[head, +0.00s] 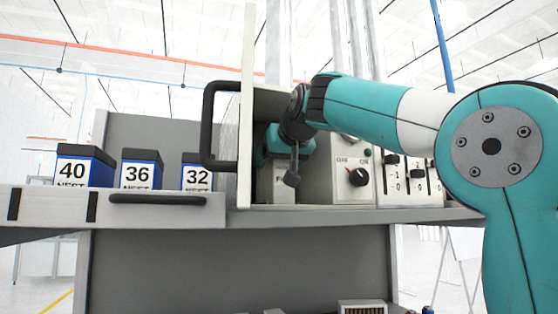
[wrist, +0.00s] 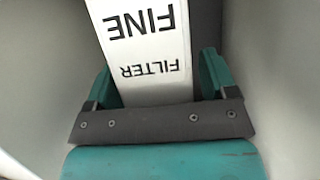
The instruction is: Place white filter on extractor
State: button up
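The white filter (wrist: 150,50), lettered FINE FILTER, lies between the two fingers of my gripper (wrist: 158,88) in the wrist view. One finger is close along each side of it; whether they press on it I cannot tell. In the head view the filter (head: 284,186) is upright inside an open box-like compartment (head: 262,206), which I take for the extractor, near its floor. My gripper (head: 288,150) reaches in from above and the right, partly hidden by my wrist. Whether the filter's base touches the floor is not clear.
The compartment's door (head: 246,110) stands open on the left, with a black handle (head: 209,125). A control panel (head: 352,180) with an OFF/ON knob and switches is on the right. Boxes marked 40 (head: 84,168), 36 (head: 141,170) and 32 (head: 197,173) stand left.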

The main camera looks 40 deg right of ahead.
jog(key=shift+r, duration=0.1)
jog(key=shift+s+r, duration=0.15)
jog(key=v, duration=1.1)
jog(key=shift+s, duration=0.25)
jog(key=shift+s+a, duration=0.1)
jog(key=shift+a, duration=0.05)
